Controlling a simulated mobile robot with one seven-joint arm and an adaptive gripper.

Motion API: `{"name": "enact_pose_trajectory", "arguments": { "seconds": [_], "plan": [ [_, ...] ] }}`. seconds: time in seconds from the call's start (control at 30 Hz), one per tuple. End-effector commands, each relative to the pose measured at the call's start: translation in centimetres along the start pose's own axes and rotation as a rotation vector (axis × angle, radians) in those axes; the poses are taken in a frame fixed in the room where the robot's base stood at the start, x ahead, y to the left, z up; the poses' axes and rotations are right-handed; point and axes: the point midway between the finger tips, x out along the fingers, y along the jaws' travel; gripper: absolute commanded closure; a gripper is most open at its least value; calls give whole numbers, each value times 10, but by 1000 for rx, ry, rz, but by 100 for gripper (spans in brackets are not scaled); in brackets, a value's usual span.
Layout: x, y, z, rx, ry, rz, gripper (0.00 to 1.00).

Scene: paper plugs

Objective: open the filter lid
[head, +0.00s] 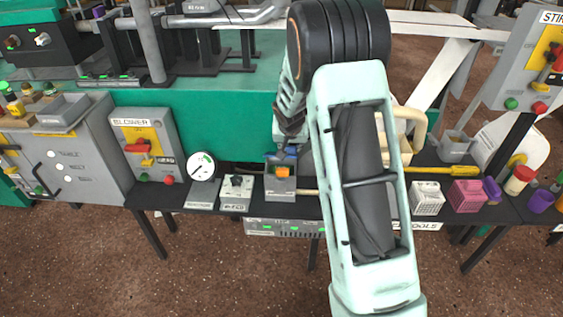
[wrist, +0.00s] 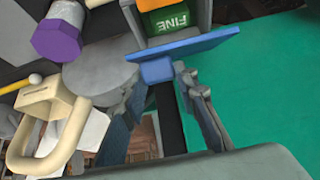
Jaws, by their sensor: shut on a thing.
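The filter box (head: 281,187) is a small grey open-topped housing on the dark bench shelf, with an orange piece (head: 282,172) showing in it. The wrist view shows a green block marked FINE (wrist: 178,18) inside it. The blue filter lid (wrist: 195,48) is a flat plate with a small blue tab (wrist: 157,71). It stands raised at the box's edge, so the inside shows. In the head view only a bit of the lid (head: 287,152) shows below my gripper (head: 289,138). In the wrist view my gripper (wrist: 160,76) has its fingers closed on the tab.
A pressure gauge (head: 203,167) and a small grey switch box (head: 237,190) stand left of the filter box. To the right are a beige-handled thing (wrist: 50,115), a yellow tool (head: 430,170) and small baskets (head: 428,198). A green panel (head: 225,120) rises behind.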

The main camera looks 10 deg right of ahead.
Motion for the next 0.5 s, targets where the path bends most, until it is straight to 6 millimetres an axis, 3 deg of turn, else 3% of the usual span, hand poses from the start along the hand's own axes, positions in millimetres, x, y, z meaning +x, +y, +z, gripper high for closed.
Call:
{"name": "enact_pose_trajectory", "arguments": {
  "seconds": [0.1,0.5],
  "plan": [
    [-2,1,-10,3,8,-1,90],
    [-1,0,-12,2,7,-1,90]
  ]
}}
